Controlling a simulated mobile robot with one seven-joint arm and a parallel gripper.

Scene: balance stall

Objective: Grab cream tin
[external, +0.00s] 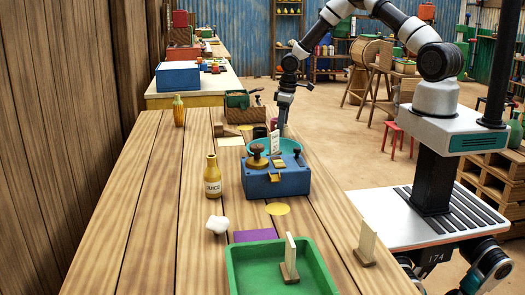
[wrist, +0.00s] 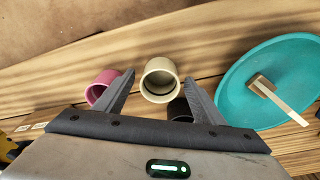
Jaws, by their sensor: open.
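The cream tin (wrist: 160,82) is a round, open-topped tin in the middle of the wrist view. It lies between and beyond the fingers of my gripper (wrist: 159,76), which are spread and empty. I cannot tell whether the fingertips are level with its rim. A pink tin (wrist: 100,87) is partly behind the left finger, and a black tin (wrist: 179,108) is partly behind the right finger. In the external view my gripper (external: 281,132) points down behind the teal dish (external: 292,146). The cream tin cannot be made out there.
The teal dish (wrist: 245,75), with a pale upright piece, is close right of the tins. A blue box (external: 276,183) with brass weights stands in front. A juice bottle (external: 213,178), a white lump (external: 217,224) and a green tray (external: 235,265) are nearer the camera. The table's left side is mostly clear.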

